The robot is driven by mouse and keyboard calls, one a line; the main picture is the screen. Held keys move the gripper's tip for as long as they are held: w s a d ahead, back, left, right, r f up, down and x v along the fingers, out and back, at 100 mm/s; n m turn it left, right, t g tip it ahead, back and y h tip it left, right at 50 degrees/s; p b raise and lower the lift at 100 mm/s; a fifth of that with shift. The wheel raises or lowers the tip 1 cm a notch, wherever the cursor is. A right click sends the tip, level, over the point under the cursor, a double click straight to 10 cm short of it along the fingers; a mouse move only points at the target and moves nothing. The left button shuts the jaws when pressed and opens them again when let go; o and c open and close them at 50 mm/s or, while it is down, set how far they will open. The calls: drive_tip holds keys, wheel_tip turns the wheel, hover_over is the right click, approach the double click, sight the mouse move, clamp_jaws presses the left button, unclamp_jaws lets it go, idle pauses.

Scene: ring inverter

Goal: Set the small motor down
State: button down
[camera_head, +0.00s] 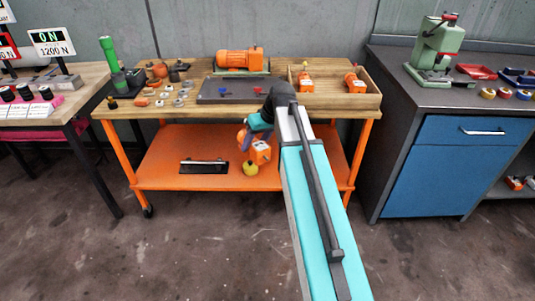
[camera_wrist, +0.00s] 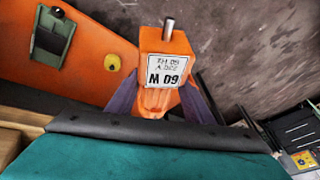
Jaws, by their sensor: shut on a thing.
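The small motor (camera_wrist: 165,70), orange with a white 60 W label and a metal shaft, is held between the two purple fingers of my gripper (camera_wrist: 160,98). The fingers press on its sides and hide part of its body. In the head view my gripper (camera_head: 246,137) and the orange motor (camera_head: 261,152) are in front of the cart, below the level of its wooden top (camera_head: 150,75). The motor appears over the lower orange shelf (camera_head: 165,160); the gap beneath it cannot be told.
A dark rectangular item (camera_head: 203,167) and a yellow object (camera_head: 250,168) are at the lower shelf. On the top stand a larger orange motor (camera_head: 240,59), a dark plate (camera_head: 230,97) and a wooden tray (camera_head: 335,101) with two small orange motors. The shelf's left part is clear.

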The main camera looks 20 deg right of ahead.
drive_tip(key=s+a+r+m, duration=0.1)
drive_tip(key=s+a+r, duration=0.1)
drive_tip(key=a+r, duration=0.7)
drive_tip(key=shift+s+r+m+h, duration=0.3)
drive_tip(key=shift+r, duration=0.05)
drive_tip(key=shift+s, duration=0.2)
